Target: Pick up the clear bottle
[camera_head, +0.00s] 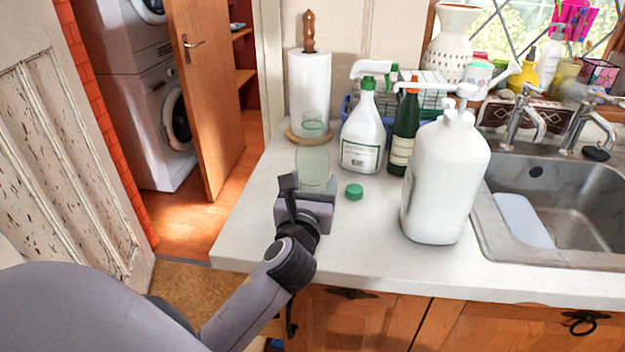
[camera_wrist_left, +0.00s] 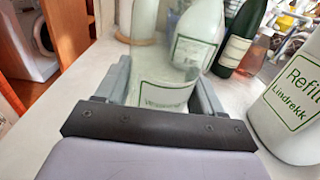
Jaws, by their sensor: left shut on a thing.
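My right gripper is not in view.
A green cap (camera_head: 354,191) lies right of the bottle. A white spray bottle (camera_head: 362,135), a dark green bottle (camera_head: 404,130) and a large white pump jug (camera_head: 446,180) stand to the right. A paper towel roll (camera_head: 309,90) stands behind. The sink (camera_head: 570,205) is far right.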

